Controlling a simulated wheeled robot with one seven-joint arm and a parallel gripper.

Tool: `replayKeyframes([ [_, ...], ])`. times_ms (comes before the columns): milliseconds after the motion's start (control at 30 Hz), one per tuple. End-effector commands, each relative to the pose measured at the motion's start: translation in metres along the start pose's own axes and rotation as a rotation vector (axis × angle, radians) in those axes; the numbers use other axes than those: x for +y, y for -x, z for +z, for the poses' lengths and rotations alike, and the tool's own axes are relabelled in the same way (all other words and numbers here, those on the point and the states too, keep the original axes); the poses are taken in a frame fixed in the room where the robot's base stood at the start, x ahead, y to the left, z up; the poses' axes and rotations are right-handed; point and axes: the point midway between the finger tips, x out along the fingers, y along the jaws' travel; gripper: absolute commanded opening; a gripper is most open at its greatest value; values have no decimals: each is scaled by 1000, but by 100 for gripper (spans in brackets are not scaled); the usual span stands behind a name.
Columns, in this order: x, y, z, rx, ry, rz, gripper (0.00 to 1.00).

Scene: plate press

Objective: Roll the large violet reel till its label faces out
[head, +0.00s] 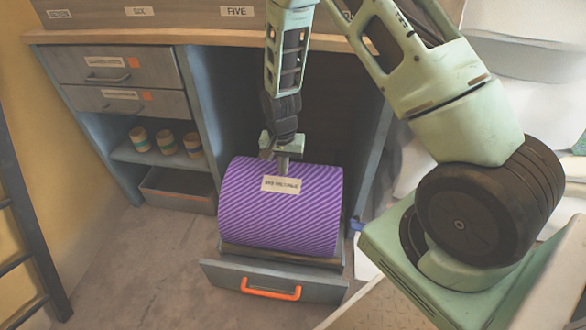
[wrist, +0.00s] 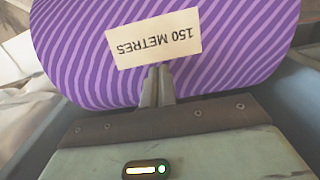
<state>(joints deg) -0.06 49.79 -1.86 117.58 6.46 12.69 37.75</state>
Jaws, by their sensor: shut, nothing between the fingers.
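The large violet reel (head: 275,215), with lighter diagonal stripes, lies on its side in the open low drawer (head: 300,284) under the bench. Its cream label (head: 281,184) is on the upper part of the curved side in the head view. In the wrist view the reel (wrist: 80,60) fills the top, and the label (wrist: 153,38) reads "150 METRES" upside down. My gripper (head: 283,165) points down at the top of the reel, just behind the label. Its fingers are shut and empty, with the tips (wrist: 157,72) at the label's edge. I cannot tell whether they touch the reel.
An orange handle (head: 270,289) is on the drawer's front. Left are two closed drawers (head: 118,75), a shelf with three small striped spools (head: 166,142) and a grey bin (head: 178,190). A dark ladder (head: 25,215) stands far left. The floor (head: 130,265) in front is clear.

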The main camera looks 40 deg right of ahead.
Motion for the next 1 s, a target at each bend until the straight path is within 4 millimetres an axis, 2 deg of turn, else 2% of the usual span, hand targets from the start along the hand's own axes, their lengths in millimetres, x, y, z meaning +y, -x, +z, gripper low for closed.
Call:
replayKeyframes([
  [567,0,-14,0,0,0,0,0],
  [1000,0,-14,15,-2,1,1,0],
])
